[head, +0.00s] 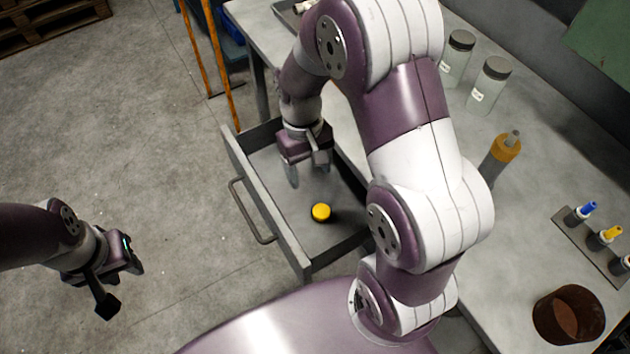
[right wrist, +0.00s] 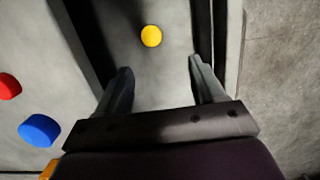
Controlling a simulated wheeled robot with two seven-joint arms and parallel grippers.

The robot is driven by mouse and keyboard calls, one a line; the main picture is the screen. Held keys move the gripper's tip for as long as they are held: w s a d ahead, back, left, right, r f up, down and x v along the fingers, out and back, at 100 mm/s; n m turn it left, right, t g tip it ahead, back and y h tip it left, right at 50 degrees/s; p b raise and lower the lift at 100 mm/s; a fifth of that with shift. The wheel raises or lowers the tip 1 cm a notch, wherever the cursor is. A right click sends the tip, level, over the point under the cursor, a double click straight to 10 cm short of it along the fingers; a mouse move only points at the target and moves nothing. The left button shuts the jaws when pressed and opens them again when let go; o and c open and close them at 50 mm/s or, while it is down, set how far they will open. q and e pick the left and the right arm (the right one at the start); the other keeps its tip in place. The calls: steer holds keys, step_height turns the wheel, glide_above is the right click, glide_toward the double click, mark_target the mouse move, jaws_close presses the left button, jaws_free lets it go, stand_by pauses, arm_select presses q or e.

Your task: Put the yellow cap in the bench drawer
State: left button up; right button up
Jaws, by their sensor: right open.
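The yellow cap (head: 321,212) lies on the floor of the open bench drawer (head: 262,205), apart from its walls. It also shows in the right wrist view (right wrist: 151,36), beyond and between the fingertips. My right gripper (head: 305,172) is over the drawer, open and empty, with the cap off to the lower right of it in the head view. Its two spread fingers show in the right wrist view (right wrist: 158,68). My left gripper (head: 118,285) hangs over the floor at the left, away from the drawer; its finger gap is not clear.
In the right wrist view, a red cap (right wrist: 8,86) and a blue cap (right wrist: 40,130) lie on the bench beside the drawer. The bench holds jars (head: 489,85), an orange-topped bottle (head: 505,150), a marker rack (head: 590,245) and a brown pot (head: 568,315). Floor left of the drawer is clear.

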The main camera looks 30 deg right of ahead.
steer(key=s+a+r+t, duration=0.1)
steer(key=s+r+t, duration=0.2)
steer(key=s, duration=0.3)
steer(key=shift+s+a+r+m, duration=0.2)
steer(key=shift+s+r+m, duration=0.1)
steer(key=shift+s, duration=0.05)
steer(key=shift+r, duration=0.1)
